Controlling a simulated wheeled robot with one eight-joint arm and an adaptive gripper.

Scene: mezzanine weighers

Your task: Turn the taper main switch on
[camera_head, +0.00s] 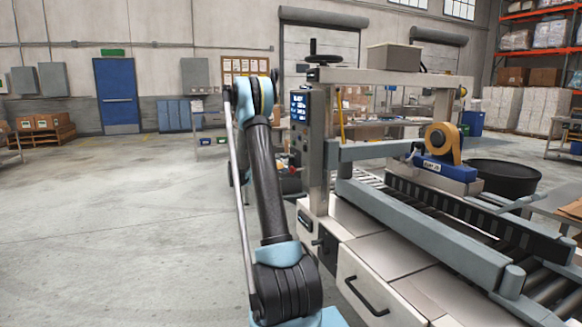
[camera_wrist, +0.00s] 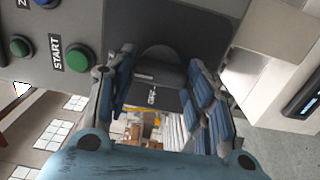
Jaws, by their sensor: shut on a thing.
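In the wrist view, the taper main switch (camera_wrist: 155,76) is a dark knob on a black plate, with small white print below it that I cannot read clearly. My gripper (camera_wrist: 160,84) has its blue-padded fingers on either side of this knob and is shut on it. The fingers hide its sides, and I cannot tell its exact turn position. In the head view, the taper (camera_head: 365,205) stands right of my arm, with a lit control screen (camera_head: 300,107) on its upright post. My gripper is hidden there.
In the head view, the taper's tape roll (camera_head: 440,142) and conveyor are at right. The floor at left is clear.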

